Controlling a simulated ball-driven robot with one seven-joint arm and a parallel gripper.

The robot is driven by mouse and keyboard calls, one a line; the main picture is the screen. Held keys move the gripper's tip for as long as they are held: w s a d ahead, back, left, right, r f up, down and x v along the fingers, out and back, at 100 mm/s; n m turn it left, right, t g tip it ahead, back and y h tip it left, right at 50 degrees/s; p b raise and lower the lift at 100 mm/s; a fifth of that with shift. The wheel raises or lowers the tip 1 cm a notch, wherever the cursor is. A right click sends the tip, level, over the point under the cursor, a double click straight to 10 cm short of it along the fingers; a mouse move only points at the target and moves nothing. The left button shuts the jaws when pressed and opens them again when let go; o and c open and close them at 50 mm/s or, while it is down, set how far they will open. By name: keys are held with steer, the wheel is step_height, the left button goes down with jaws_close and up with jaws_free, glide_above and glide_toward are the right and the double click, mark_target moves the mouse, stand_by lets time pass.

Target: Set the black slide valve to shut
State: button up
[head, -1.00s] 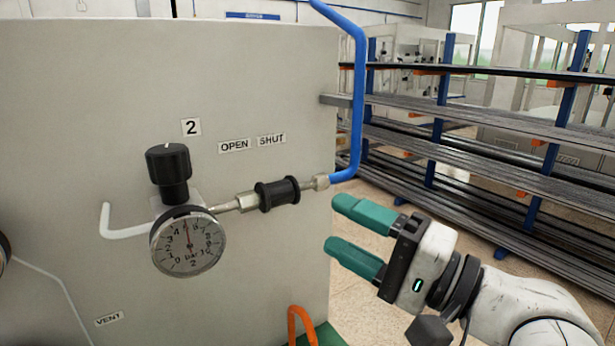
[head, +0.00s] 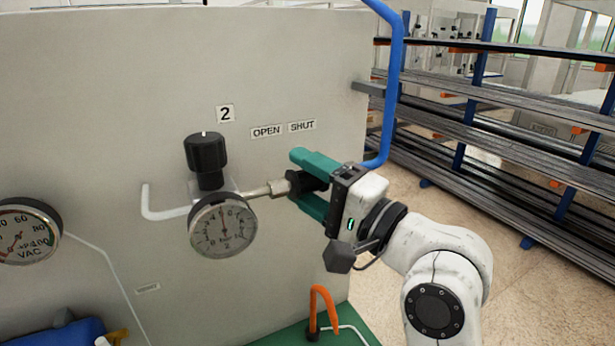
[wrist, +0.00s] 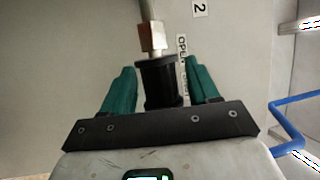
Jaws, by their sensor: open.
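The black slide valve (head: 296,183) is a ribbed black sleeve on the metal line, running between the gauge side and the blue pipe. In the wrist view the black sleeve (wrist: 160,82) stands between my two green fingers. My gripper (head: 305,182) is open around the valve, one finger above it and one below. In the wrist view a gap shows between the sleeve and each finger of my gripper (wrist: 162,88). The OPEN label (head: 267,131) and the SHUT label (head: 302,126) are on the panel above. My fingers hide part of the sleeve, so its exact position is unclear.
A round pressure gauge (head: 223,230) and a black knob (head: 206,155) are left of the valve. The blue pipe (head: 391,90) rises just right of my gripper. An orange hook-shaped pipe (head: 322,303) stands below. Racks (head: 500,110) stand at the right behind.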

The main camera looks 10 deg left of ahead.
jaws_close()
stand_by(0.5)
